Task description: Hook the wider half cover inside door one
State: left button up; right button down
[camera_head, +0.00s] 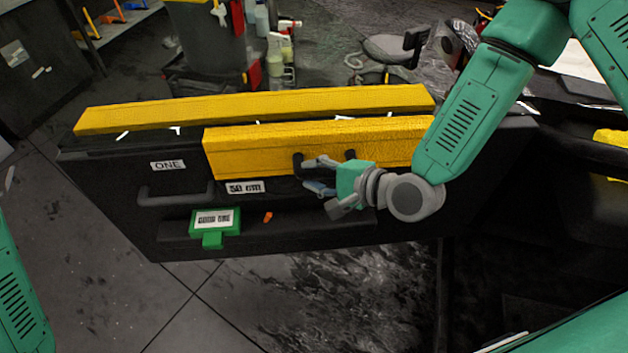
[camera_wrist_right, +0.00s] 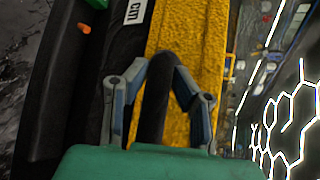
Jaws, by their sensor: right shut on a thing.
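Door one (camera_head: 110,170) is a black panel with a "ONE" label, a "50 cm" label and a dark pull handle. A yellow half cover (camera_head: 250,150) stands along its near inner face, over the upper edge. A second, longer yellow strip (camera_head: 260,107) lies along the door's far side. My right gripper (camera_head: 312,178) is at the near cover's black handle. In the right wrist view its fingers (camera_wrist_right: 158,80) are shut on that handle (camera_wrist_right: 155,115), with the yellow cover (camera_wrist_right: 205,40) behind. Whether the cover's hooks sit on the door edge is hidden. My left gripper is out of view.
A green tag holder (camera_head: 213,222) and a small orange piece (camera_head: 268,217) sit on the door's lower ledge. Spray bottles (camera_head: 277,55) and a dark bin (camera_head: 208,35) stand behind the door. Grey floor (camera_head: 220,300) is open in front.

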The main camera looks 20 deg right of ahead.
jog(key=shift+w+d, duration=0.15)
jog(key=shift+w, duration=0.85)
jog(key=shift+f+b, duration=1.2)
jog(key=shift+f, duration=0.1)
jog(key=c, duration=1.3)
grip_release()
jog(key=shift+o, duration=0.2)
jog(key=shift+s+d, duration=0.15)
jog(key=v, duration=1.1)
jog(key=shift+s+d, duration=0.15)
jog(key=shift+s, duration=0.05)
